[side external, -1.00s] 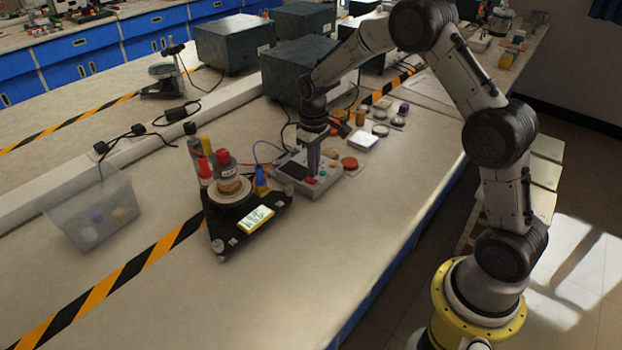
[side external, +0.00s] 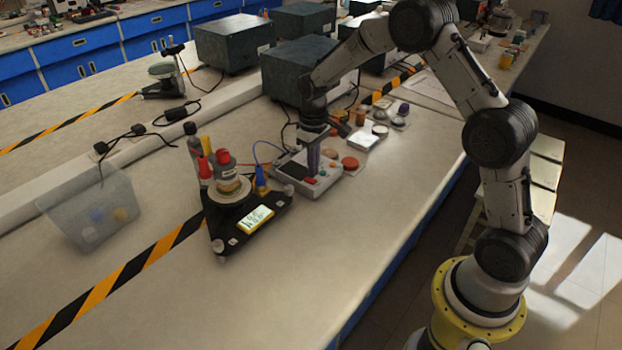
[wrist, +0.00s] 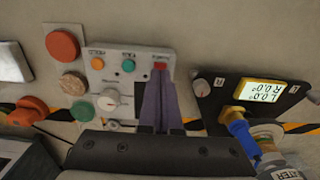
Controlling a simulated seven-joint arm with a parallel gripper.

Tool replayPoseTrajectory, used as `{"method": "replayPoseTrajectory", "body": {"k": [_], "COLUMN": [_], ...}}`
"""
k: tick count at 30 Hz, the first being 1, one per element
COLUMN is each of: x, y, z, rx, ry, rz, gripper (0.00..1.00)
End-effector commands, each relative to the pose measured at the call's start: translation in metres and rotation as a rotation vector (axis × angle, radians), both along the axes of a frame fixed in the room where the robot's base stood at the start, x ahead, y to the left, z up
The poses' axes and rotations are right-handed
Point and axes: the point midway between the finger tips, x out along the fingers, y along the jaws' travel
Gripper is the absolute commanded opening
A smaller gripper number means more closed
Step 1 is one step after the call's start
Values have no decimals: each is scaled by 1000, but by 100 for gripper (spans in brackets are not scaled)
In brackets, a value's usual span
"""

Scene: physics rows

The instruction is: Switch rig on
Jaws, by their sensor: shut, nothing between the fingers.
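The rig is a black triangular platform (side external: 232,242) with a lit display (side external: 257,218); in the wrist view the display (wrist: 262,91) reads 0.0° for L and R. A grey control box (side external: 326,188) stands beside it. In the wrist view the box (wrist: 121,82) carries a red switch (wrist: 160,66), a green button (wrist: 128,66), an orange button (wrist: 97,64) and a round dial (wrist: 108,100). My gripper (side external: 313,174) is shut and empty, pointing down over the box. Its purple fingertips (wrist: 160,78) are at the red switch; I cannot tell whether they touch it.
Red and tan discs (wrist: 62,45) lie beside the box. A dark equipment case (side external: 300,72) stands behind my gripper. A clear bin (side external: 92,215) is at the left. The front of the bench is clear.

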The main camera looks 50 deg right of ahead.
Motion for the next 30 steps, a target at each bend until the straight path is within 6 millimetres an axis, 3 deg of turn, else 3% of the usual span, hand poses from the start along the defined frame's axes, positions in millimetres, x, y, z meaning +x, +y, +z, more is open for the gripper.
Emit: {"method": "replayPoseTrajectory", "body": {"k": [30], "x": [0], "y": [0], "z": [-6], "rx": [0], "ry": [0], "rz": [0], "gripper": [0]}}
